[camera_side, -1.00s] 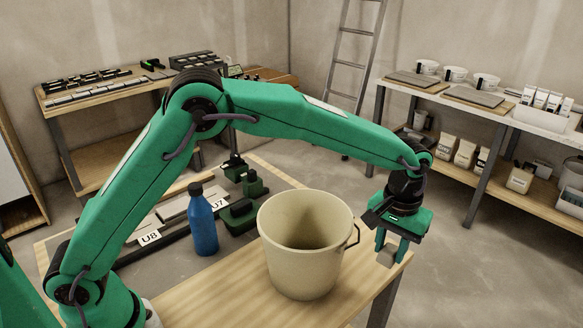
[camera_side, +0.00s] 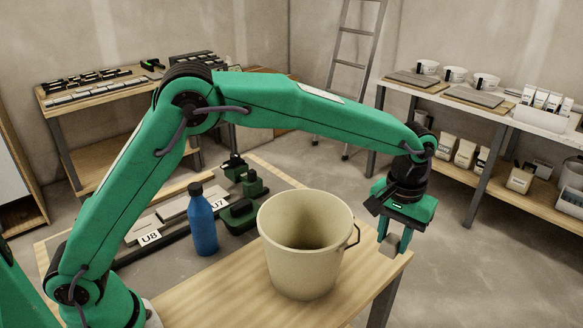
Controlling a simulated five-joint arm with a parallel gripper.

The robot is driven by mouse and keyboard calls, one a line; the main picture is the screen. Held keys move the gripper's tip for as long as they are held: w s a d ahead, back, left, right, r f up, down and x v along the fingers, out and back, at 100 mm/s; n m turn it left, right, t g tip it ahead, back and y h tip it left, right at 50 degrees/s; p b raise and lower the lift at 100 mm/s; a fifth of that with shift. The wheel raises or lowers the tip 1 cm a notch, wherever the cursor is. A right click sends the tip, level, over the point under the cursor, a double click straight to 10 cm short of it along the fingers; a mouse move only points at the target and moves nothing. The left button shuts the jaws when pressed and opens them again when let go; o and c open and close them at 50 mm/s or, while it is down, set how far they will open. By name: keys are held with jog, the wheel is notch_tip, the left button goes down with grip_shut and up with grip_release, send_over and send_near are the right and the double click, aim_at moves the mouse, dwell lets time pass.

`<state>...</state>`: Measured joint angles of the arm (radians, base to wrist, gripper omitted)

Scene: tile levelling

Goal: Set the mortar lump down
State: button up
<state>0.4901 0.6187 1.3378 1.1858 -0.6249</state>
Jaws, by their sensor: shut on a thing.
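My gripper (camera_side: 393,240) is at the right, just beyond the right side of the bucket and over the right end of the wooden table. It points down and is shut on a small grey mortar lump (camera_side: 390,244), which shows between and below the green fingers. The lump appears close to the table's right corner. I cannot tell whether it touches the tabletop.
A beige bucket (camera_side: 300,270) with a dark handle stands on the table (camera_side: 235,290), left of my gripper. A blue bottle (camera_side: 202,225), tiles marked U8 (camera_side: 150,238) and U7 (camera_side: 218,203), and green tools (camera_side: 238,215) are further left. The table's right edge is close.

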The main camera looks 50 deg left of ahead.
notch_tip(320, 180, up, 3)
jog(key=shift+f, duration=0.1)
jog(key=w+a+n, duration=0.4)
jog(key=a, duration=0.7)
jog(key=w+a+n, duration=0.4)
jog(key=a+n, duration=0.1)
jog(key=a, duration=0.5)
jog(key=a+n, duration=0.7)
jog(key=a, duration=1.4)
notch_tip(320, 180, down, 5)
jog(key=shift+s+f, duration=0.1)
jog(key=shift+f, duration=0.1)
jog(key=shift+a, duration=0.1)
jog(key=a+f, duration=0.2)
jog(key=a, duration=0.1)
jog(key=a+f, duration=0.2)
jog(key=a, duration=0.2)
jog(key=w+a+f, duration=0.1)
jog(key=a+f, duration=0.2)
jog(key=a, duration=0.1)
jog(key=shift+a, duration=0.25)
jog(key=shift+f, duration=2)
